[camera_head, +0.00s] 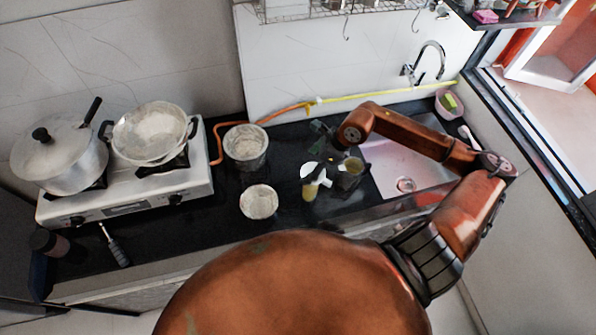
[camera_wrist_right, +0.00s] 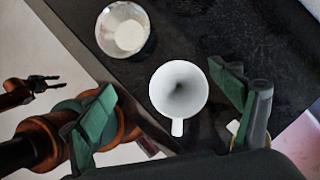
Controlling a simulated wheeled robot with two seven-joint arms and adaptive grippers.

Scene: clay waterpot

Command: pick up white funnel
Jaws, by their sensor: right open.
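The white funnel (camera_head: 312,172) is on the dark counter left of the sink, on or in front of a yellowish item (camera_head: 310,192); I cannot tell how it is supported. In the right wrist view the funnel (camera_wrist_right: 179,88) shows its round mouth, with its handle pointing down the picture. My right gripper (camera_wrist_right: 163,82) is open, with green fingers to the left and right of the funnel and nothing held. In the head view this gripper (camera_head: 325,148) is small and partly hidden by its own arm. Small dark prongs, seemingly my left gripper (camera_wrist_right: 42,83), show at the wrist view's left edge.
A pale-filled bowl (camera_head: 259,202) and a larger pot (camera_head: 246,147) stand left of the funnel. A dark container (camera_head: 350,180) is close on its right, before the sink (camera_head: 410,170). A stove (camera_head: 130,195) with pots is at left.

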